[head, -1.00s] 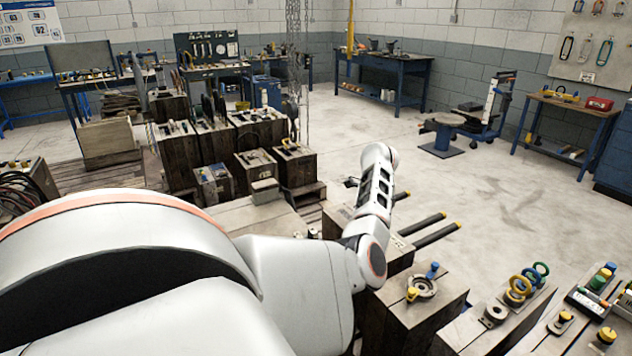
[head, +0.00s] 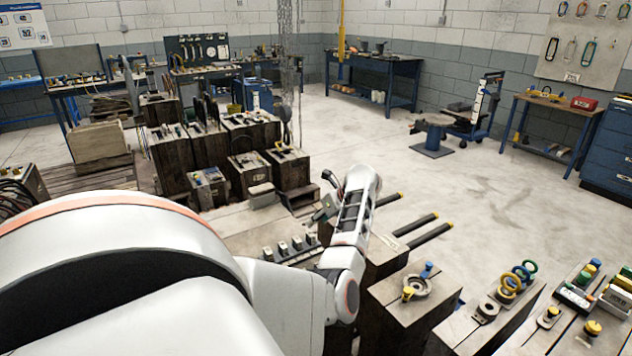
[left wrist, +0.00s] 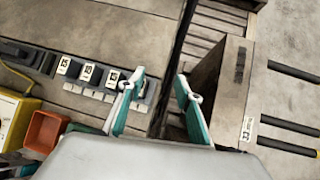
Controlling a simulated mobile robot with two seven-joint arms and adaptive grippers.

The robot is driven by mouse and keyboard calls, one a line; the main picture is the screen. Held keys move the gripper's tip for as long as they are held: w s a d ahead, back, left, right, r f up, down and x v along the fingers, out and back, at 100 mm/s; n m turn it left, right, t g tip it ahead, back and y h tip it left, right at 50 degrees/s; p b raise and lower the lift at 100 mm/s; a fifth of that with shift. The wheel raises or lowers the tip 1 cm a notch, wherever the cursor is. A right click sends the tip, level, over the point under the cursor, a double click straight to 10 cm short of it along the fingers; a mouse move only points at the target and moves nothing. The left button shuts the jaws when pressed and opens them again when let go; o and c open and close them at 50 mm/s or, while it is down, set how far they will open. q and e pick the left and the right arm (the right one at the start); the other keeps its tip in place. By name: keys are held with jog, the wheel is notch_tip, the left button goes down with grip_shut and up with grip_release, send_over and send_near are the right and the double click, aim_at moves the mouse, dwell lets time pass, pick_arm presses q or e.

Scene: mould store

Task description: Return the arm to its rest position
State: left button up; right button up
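My left arm reaches in from the left in the head view, and its white wrist points up and away. My left gripper (head: 324,206) shows only partly there, small and dark beside the wrist. In the left wrist view my left gripper (left wrist: 160,100) has two teal fingers standing apart with nothing held between them. It is above a gap between a wooden top with a row of labelled dark blocks (left wrist: 88,74) and a wooden crate (left wrist: 222,92). My right gripper is in neither view.
The labelled blocks also show below the wrist in the head view (head: 290,247). An orange bin (left wrist: 43,131) is at lower left in the wrist view. Black bars with yellow tips (head: 418,225) stick out right. Wooden blocks with fittings (head: 415,302) stand front right. Open floor (head: 500,200) lies beyond.

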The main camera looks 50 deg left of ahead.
pick_arm(q)
jog(key=shift+s+a+r, duration=0.15)
jog(key=shift+s+a, duration=0.1)
jog(key=shift+a, duration=0.05)
dwell(0.5)
